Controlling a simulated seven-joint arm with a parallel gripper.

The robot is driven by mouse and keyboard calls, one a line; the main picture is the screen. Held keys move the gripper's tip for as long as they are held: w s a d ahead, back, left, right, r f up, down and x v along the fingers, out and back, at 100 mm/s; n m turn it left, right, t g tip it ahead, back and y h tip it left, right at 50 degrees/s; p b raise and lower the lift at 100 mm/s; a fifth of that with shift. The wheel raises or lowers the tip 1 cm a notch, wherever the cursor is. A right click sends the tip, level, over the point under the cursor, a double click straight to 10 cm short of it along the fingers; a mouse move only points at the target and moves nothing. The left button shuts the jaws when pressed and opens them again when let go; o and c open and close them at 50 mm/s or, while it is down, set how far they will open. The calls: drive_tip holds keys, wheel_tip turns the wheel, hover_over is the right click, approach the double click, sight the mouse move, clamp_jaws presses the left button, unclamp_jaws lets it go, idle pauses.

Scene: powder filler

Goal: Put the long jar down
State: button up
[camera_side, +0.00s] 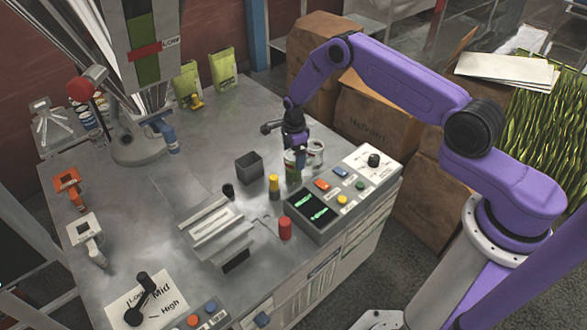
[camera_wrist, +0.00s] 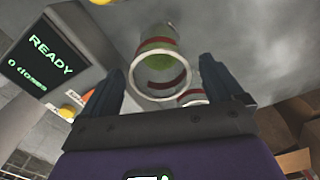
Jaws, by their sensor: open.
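A tall glass jar with red and green bands, its open mouth toward the camera, shows in the wrist view (camera_wrist: 160,42), between my fingers with a gap on both sides. It appears to stand on the grey table. My gripper (camera_wrist: 163,78) is open and not closed on it. In the side view my gripper (camera_side: 297,150) is low over the table behind the control panel, beside the jar (camera_side: 291,165), which it partly hides. A second jar (camera_wrist: 193,97) with a red band is close beside; it also shows in the side view (camera_side: 316,150).
The control panel (camera_side: 325,213), its screen reading READY in the wrist view (camera_wrist: 48,55), is close to the jars. A dark square cup (camera_side: 249,166), a yellow-topped cylinder (camera_side: 274,186) and a red cylinder (camera_side: 285,229) stand nearby.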

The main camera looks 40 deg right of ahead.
drive_tip(key=shift+f, duration=0.75)
drive_tip(key=c, duration=1.6)
drive_tip(key=shift+r, duration=0.1)
drive_tip(key=shift+c, duration=0.2)
drive_tip(key=shift+r, duration=0.1)
